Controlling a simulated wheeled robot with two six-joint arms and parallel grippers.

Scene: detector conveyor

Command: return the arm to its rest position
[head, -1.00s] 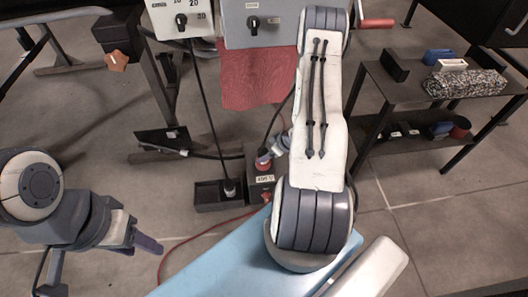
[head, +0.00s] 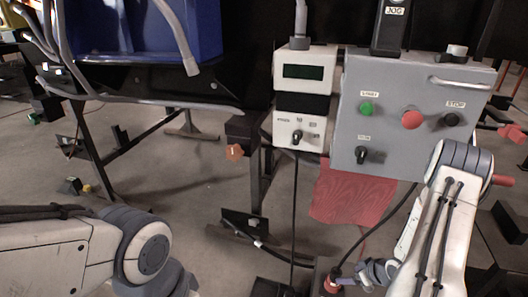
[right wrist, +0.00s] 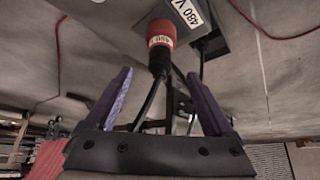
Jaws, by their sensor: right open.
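My right arm (head: 437,235) reaches down at the right of the head view. Its right gripper (head: 372,274) is small and partly hidden at the lower edge, beside a red connector (head: 331,284). In the right wrist view the two purple fingers of this gripper (right wrist: 160,98) stand wide apart with nothing held. The red connector (right wrist: 161,45) shows beyond the fingertips, fitted to a grey box marked 480 V (right wrist: 188,14). My left arm (head: 140,245) comes in at the lower left; its gripper is outside the frame.
A grey control panel (head: 398,92) with buttons and a white meter box (head: 302,132) stand ahead. A red cloth (head: 345,196) hangs below the panel, near my right arm. Black cables hang around it. A blue bin (head: 140,30) sits at upper left.

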